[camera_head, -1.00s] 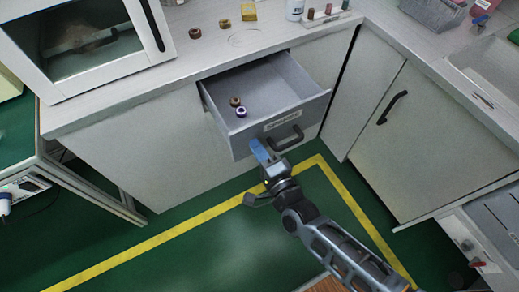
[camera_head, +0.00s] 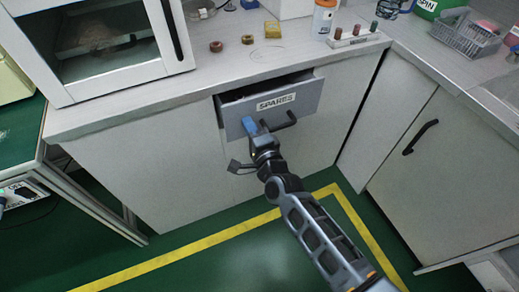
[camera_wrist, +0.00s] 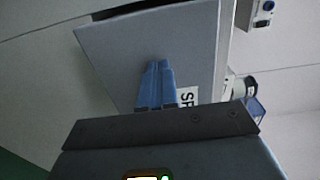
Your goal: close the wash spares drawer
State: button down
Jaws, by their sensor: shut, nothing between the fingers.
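The spares drawer (camera_head: 290,103) is in the cabinet under the bench, with a white SPARES label and a dark bar handle (camera_head: 280,124). It stands a little way out, with a dark gap showing above its front. My gripper (camera_head: 250,126) is shut and empty, its blue fingertips against or very close to the drawer front, left of the handle. In the wrist view the blue fingers (camera_wrist: 158,82) are together at the grey drawer front (camera_wrist: 120,55), beside the partly hidden label. The drawer's contents are hidden now.
The bench top (camera_head: 215,75) holds two brown rings, a yellow block (camera_head: 273,29), a bottle (camera_head: 324,16) and a rack of small pieces (camera_head: 354,38). A glass-fronted cabinet (camera_head: 110,45) stands at left. A closed cupboard door (camera_head: 410,140) is at right.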

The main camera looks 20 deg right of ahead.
aim_at(241, 111)
jog(key=w+b, duration=0.1)
jog(key=w, duration=0.4)
jog(key=shift+w+f+b, duration=0.1)
jog(key=shift+b, duration=0.25)
jog(key=shift+w+r, duration=0.3)
jog(key=shift+w, duration=0.15)
